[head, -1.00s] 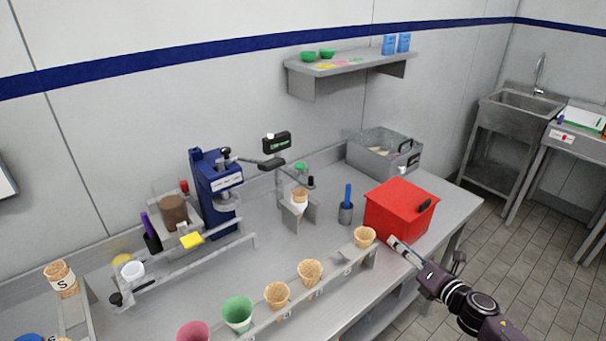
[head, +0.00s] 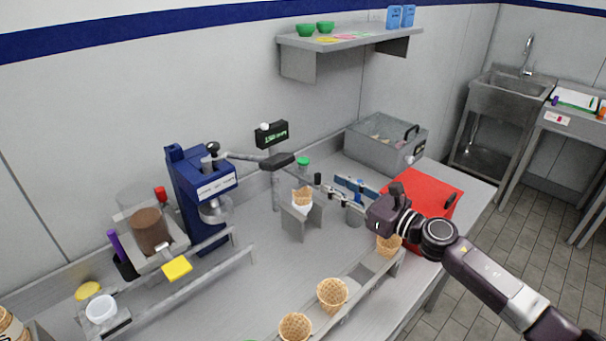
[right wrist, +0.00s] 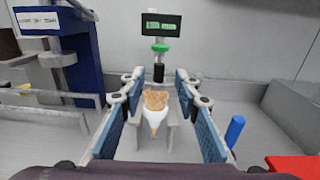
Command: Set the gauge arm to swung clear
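A thin grey arm (head: 243,157) runs from the top of the blue machine (head: 205,195) to a black block (head: 277,162); I cannot tell for certain that it is the gauge arm. Behind the coned stand (head: 303,220) are a green cap (head: 303,161) and a black knob (head: 317,179). In the right wrist view the green cap (right wrist: 160,47) and a black cylinder (right wrist: 158,72) line up beyond the cone (right wrist: 156,101). My right gripper (head: 338,191) is open and empty, right of the stand; its blue-padded fingers (right wrist: 158,88) spread either side of that line. My left gripper is out of view.
A red box (head: 430,190) stands below my right forearm. A grey bin (head: 380,145) is behind it. A rack with several cones (head: 333,293) runs along the front. A dark display (head: 271,134) is above the back edge.

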